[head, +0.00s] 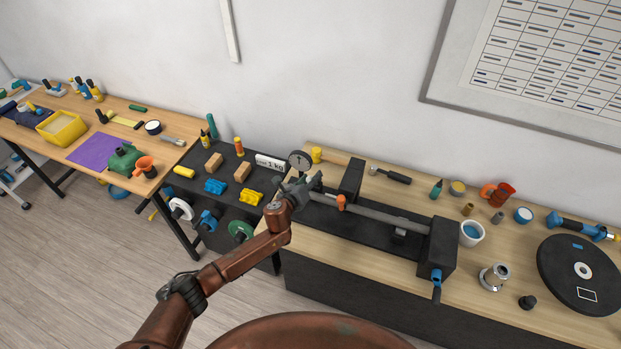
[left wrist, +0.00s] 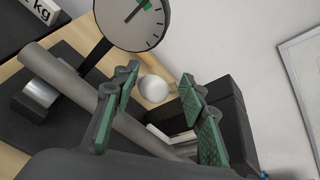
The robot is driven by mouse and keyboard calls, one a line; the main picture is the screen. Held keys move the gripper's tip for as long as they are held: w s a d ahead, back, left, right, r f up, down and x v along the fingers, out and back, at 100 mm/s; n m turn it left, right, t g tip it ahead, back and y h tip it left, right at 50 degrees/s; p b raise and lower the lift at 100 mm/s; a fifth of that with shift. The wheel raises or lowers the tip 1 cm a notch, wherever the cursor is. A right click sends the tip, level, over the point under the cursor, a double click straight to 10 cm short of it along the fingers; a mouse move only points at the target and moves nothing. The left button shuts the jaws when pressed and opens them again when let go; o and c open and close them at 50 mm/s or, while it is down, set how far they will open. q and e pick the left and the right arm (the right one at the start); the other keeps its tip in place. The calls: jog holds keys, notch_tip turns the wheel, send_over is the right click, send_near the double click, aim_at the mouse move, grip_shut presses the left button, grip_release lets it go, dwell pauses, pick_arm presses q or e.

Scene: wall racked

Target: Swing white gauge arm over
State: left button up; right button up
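The round dial gauge (head: 299,160) has a white face and a dark rim, and stands at the left end of the black bench fixture. My left gripper (head: 308,184) is just below the dial in the head view. Its green-padded fingers (left wrist: 158,108) are open, apart from the knob on both sides. My right gripper is not in view.
A white cup (head: 472,233) and a black disc (head: 583,273) stand to the right.

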pick_arm(q)
jog(key=shift+f, duration=0.1)
jog(key=shift+a, duration=0.1)
jog(key=shift+s+a, duration=0.2)
jog(key=shift+s, duration=0.25)
jog(key=v, duration=1.1)
jog(key=shift+s+d, duration=0.1)
jog(key=shift+c, duration=0.3)
